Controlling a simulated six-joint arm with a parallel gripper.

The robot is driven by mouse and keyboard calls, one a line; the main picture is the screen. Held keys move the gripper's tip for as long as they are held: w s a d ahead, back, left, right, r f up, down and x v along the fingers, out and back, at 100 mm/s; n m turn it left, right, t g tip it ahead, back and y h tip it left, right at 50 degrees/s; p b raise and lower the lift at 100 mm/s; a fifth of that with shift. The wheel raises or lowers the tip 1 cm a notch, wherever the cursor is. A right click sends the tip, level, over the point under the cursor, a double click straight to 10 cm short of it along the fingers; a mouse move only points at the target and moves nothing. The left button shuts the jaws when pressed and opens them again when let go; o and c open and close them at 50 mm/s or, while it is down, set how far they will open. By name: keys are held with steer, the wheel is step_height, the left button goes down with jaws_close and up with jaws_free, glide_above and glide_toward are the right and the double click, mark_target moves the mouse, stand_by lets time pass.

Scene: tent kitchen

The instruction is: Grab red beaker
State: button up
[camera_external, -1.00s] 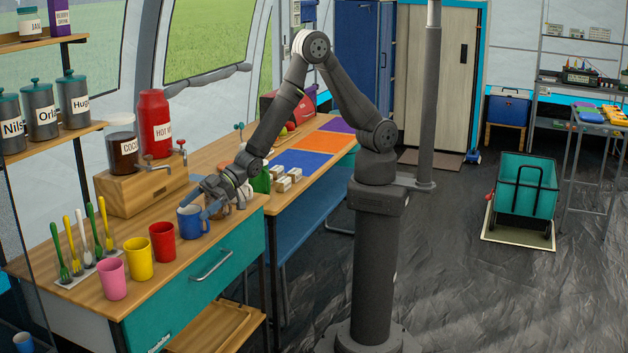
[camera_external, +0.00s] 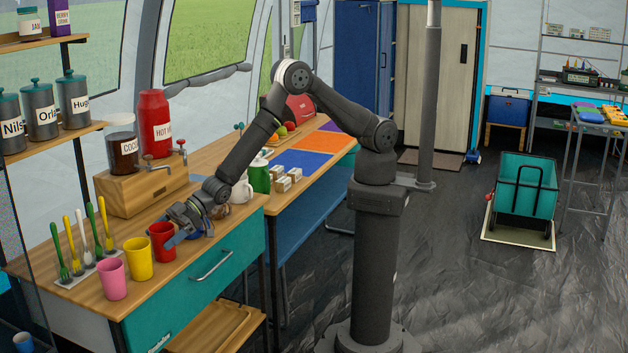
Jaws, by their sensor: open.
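The red beaker (camera_external: 162,243) stands upright on the wooden counter, at the right end of the pink and yellow beakers. My gripper (camera_external: 172,232) is open, with its fingers at the red beaker's upper right side. One finger overlaps the beaker's right edge in the picture. I cannot tell whether it touches the beaker or whether the beaker is between the fingers. The blue beaker (camera_external: 194,234) is mostly hidden behind my gripper.
The yellow beaker (camera_external: 139,258) and pink beaker (camera_external: 112,278) stand close to the left of the red one. A wooden dispenser box (camera_external: 143,190) is behind. The counter's front edge is near.

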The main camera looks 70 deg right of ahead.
steer(key=shift+a, duration=0.2)
steer(key=c, duration=1.1)
steer(key=shift+o, duration=0.2)
